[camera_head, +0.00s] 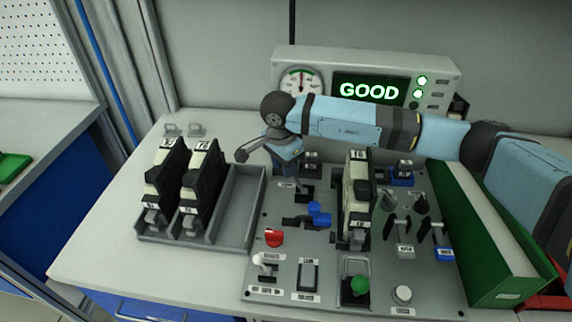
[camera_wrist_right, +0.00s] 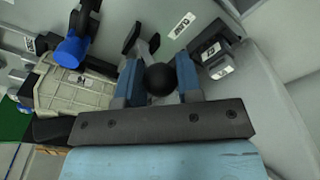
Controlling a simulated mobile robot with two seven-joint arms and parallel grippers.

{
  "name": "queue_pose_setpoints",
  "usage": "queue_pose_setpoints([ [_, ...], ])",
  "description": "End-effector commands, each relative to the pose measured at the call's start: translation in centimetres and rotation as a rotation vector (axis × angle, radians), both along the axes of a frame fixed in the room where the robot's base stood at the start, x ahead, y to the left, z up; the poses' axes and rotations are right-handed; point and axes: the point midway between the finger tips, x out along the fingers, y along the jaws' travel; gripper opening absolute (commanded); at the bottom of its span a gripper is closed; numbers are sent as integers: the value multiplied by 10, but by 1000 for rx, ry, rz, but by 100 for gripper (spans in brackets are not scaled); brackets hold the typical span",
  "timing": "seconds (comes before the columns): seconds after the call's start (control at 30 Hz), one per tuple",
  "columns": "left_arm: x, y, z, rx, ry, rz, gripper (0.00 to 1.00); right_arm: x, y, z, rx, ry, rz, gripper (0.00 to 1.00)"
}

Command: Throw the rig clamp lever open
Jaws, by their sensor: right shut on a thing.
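The rig clamp lever (camera_wrist_right: 160,79) ends in a round black knob. In the right wrist view the knob sits between the two blue fingers of my right gripper (camera_wrist_right: 160,90), which are shut on it. In the head view my right gripper (camera_head: 287,163) points down at the back left of the grey control panel (camera_head: 386,273). The gripper hides most of the lever there; a short piece of its shaft and a dark slot show below. My left gripper is not in view.
A blue-handled control (camera_head: 318,213) stands just in front of the gripper. A black and cream module (camera_head: 357,200) stands upright to its right. A grey tray (camera_head: 235,205) with two similar modules lies left. Behind, a display (camera_head: 369,90) reads GOOD.

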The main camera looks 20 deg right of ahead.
Motion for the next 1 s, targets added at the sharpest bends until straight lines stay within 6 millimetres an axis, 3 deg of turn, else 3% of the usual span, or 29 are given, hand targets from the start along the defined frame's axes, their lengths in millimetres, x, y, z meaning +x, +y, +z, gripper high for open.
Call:
queue_pose_setpoints([
  [0.17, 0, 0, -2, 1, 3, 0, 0, 0, 1, -1, 3, -1, 1, 0],
  [0.2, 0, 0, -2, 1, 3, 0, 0, 0, 1, -1, 3, -1, 2, 42],
  [0.3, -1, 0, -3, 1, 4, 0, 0, 0, 1, -1, 2, 0, 1, 58],
  [0.67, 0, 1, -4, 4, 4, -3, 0, 0, 1, 6, 2, -1, 1, 58],
  [0.77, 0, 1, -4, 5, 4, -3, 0, 0, 3, 20, 2, -3, 2, 58],
  [1.0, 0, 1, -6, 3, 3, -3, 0, -1, 8, 75, 2, -5, 2, 58],
])
